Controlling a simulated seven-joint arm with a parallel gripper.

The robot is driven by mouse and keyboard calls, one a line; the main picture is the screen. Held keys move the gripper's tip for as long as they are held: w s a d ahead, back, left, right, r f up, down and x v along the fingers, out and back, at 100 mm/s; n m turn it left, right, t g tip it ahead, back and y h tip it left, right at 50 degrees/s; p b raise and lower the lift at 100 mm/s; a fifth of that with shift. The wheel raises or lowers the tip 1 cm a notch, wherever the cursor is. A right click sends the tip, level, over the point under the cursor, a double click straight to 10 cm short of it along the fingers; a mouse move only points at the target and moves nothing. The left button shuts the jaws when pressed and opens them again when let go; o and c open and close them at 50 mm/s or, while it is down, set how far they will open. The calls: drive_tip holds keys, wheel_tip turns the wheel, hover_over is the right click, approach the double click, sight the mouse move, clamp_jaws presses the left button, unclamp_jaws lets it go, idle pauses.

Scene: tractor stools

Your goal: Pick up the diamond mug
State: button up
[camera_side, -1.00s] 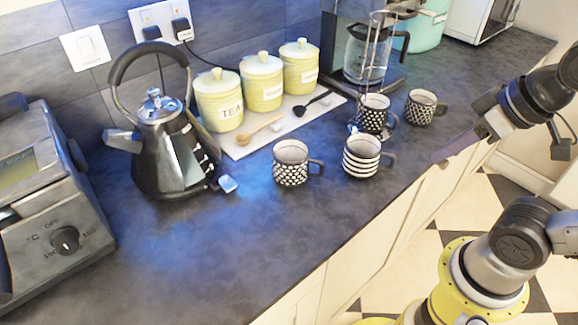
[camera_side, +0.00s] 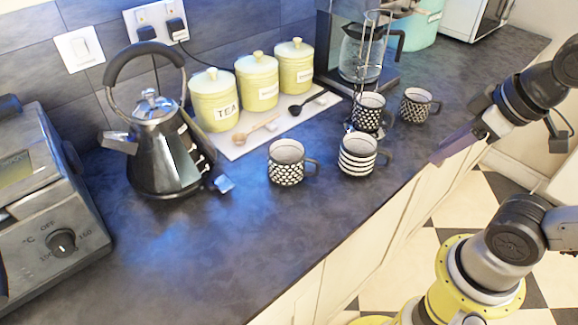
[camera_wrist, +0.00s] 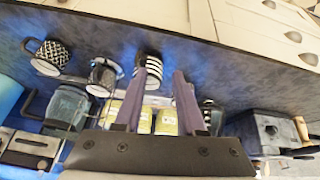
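Several black-and-white mugs stand upright on the dark counter. The far right mug (camera_side: 416,106) has a diamond-like pattern, which also shows at the left of the wrist view (camera_wrist: 51,54). A patterned mug (camera_side: 368,115) stands beside it by the wire rack; it also shows in the wrist view (camera_wrist: 101,76). The front-left mug (camera_side: 286,167) has a small dotted or diamond-like pattern. A striped mug (camera_side: 357,157) is between. My gripper (camera_side: 437,158) is above the counter's front edge, right of the mugs. In the wrist view, its purple fingers (camera_wrist: 159,76) are apart and empty.
A kettle (camera_side: 160,155) and a toaster oven (camera_side: 45,210) stand at left. Yellow canisters (camera_side: 257,85) and spoons sit on a white board (camera_side: 240,151). A wire rack (camera_side: 369,60) and coffee maker (camera_side: 330,45) stand behind the mugs. The front-middle counter (camera_side: 240,245) is clear.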

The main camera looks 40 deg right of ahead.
drive_tip(key=w+r+n, duration=0.4)
drive_tip(key=r+n, duration=0.1)
drive_tip(key=n+g, duration=0.5)
drive_tip(key=n, duration=0.6)
hover_over(299, 159)
wheel_tip(299, 159, down, 6)
drive_tip(key=f, duration=0.8)
drive_tip(key=shift+w+d, duration=0.15)
drive_tip(key=shift+d, duration=0.1)
drive_tip(key=shift+a+f, duration=0.15)
drive_tip(key=shift+f, duration=1.15)
drive_tip(key=shift+a+f, duration=0.15)
drive_tip(key=shift+f, duration=1.1)
clamp_jaws()
drive_tip(key=shift+r, duration=0.1)
